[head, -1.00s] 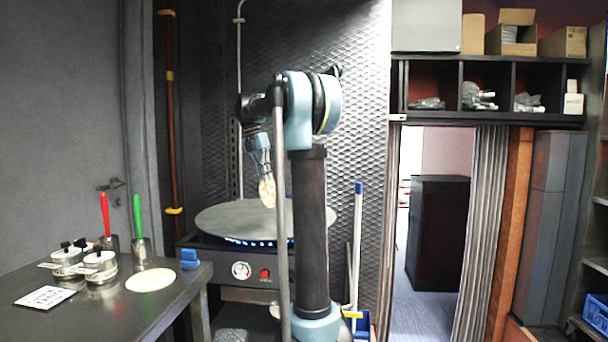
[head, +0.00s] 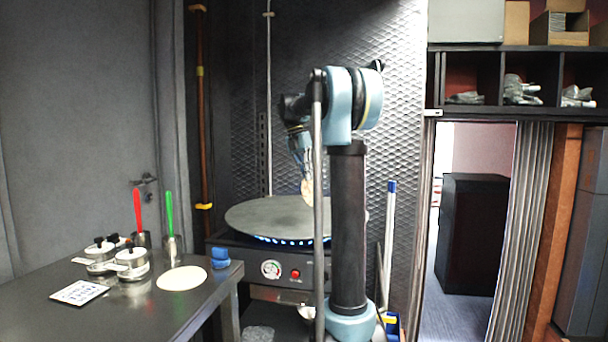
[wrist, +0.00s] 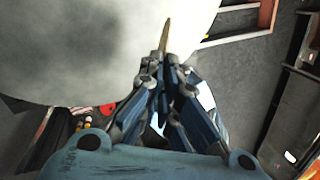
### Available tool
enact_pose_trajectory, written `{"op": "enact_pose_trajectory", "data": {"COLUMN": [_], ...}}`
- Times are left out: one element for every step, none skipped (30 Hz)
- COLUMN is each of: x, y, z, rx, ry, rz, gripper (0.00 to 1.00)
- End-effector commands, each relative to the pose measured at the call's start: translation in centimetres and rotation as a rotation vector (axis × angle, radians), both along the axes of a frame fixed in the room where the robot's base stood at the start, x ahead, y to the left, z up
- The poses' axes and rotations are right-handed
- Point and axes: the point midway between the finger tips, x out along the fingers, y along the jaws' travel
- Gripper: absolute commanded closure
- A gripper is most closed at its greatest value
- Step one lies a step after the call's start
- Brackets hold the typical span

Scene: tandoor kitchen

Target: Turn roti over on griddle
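My gripper (head: 304,172) is shut on a roti (head: 307,191), a pale piece hanging below the fingers over the griddle. In the wrist view the roti (wrist: 166,34) shows edge-on as a thin brown strip, held upright between the closed fingertips (wrist: 164,64). The round grey griddle (head: 265,214) sits on a black burner unit with blue flames under its rim. It also fills the upper left of the wrist view (wrist: 80,50). Part of the griddle's right side is hidden behind my arm. I cannot tell whether the roti's lower edge touches the griddle.
A blue-handled pole (head: 390,230) stands right of my arm. A doorway opens at right.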

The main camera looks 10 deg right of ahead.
Motion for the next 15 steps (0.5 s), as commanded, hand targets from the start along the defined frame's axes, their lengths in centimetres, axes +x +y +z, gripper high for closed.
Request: {"op": "enact_pose_trajectory", "data": {"x": [0.0, 0.0, 0.0, 0.0, -0.1, 0.0, 0.0, 0.0, 0.0, 0.0, 0.0, 0.0, -0.1, 0.0, 0.0], "y": [0.0, 0.0, 0.0, 0.0, 0.0, 0.0, 0.0, 0.0, 0.0, 0.0, 0.0, 0.0, 0.0, 0.0, 0.0], "z": [-0.5, -0.9, -1.3, -1.6, -2.0, -2.4, -2.8, -3.1, -3.6, -3.9, -4.2, -4.7, -5.0, -5.3, -5.7], "rx": [0.000, 0.000, 0.000, 0.000, 0.000, 0.000, 0.000, 0.000, 0.000, 0.000, 0.000, 0.000, 0.000, 0.000, 0.000], "ry": [0.000, 0.000, 0.000, 0.000, 0.000, 0.000, 0.000, 0.000, 0.000, 0.000, 0.000, 0.000, 0.000, 0.000, 0.000], "rz": [0.000, 0.000, 0.000, 0.000, 0.000, 0.000, 0.000, 0.000, 0.000, 0.000, 0.000, 0.000, 0.000, 0.000, 0.000], "gripper": [1.00, 1.00, 1.00, 1.00, 1.00, 1.00, 1.00, 1.00, 1.00, 1.00, 1.00, 1.00, 1.00, 1.00, 1.00]}}
